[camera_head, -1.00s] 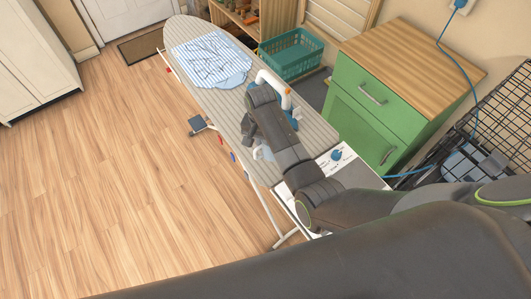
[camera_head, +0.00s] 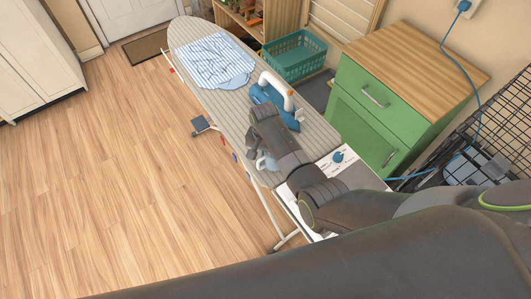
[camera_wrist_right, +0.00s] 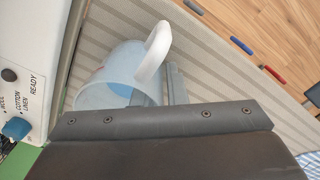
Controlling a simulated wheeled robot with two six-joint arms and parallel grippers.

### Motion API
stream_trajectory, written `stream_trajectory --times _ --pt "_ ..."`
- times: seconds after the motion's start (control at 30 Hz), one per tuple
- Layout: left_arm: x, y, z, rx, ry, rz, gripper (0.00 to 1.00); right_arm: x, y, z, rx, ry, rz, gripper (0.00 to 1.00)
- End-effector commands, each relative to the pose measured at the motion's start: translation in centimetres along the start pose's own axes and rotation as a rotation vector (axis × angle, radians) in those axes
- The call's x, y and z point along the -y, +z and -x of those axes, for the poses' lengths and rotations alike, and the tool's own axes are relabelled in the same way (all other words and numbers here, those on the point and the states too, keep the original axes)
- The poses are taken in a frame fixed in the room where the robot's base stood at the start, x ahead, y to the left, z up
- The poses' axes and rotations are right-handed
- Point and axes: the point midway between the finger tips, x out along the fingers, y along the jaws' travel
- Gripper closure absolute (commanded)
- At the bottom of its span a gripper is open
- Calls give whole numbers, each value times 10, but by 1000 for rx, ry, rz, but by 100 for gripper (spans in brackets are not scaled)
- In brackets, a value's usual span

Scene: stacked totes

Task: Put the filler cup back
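The filler cup is a translucent pale-blue cup with a white handle. It shows large in the right wrist view (camera_wrist_right: 108,78) and small over the near part of the ironing board (camera_head: 264,163) in the head view. My right gripper (camera_wrist_right: 176,84) is right beside the handle in the wrist view, with grey finger parts close together. I cannot tell whether they hold the handle. In the head view my right gripper (camera_head: 262,153) is low over the board, largely hidden by its own arm. My left gripper is out of view.
A blue iron (camera_head: 268,97) with a white handle stands on the ironing board (camera_head: 222,110), beyond my gripper. A striped cloth (camera_head: 214,60) lies at the far end. The white control panel (camera_wrist_right: 28,60) is beside the cup. A green cabinet (camera_head: 365,120) and teal basket (camera_head: 294,58) stand at right.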

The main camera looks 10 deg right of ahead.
Motion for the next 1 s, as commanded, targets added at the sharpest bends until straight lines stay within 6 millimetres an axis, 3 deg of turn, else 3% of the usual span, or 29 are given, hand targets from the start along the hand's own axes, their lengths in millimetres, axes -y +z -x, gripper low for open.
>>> stream_trajectory --times 0.1,0.53,1.0 --pt "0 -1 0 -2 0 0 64 0 0 0 0 0 0 74" --pt "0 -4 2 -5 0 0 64 1 0 11 -2 -2 0 74" --pt "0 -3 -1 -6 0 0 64 1 -1 93 -3 -4 1 74"
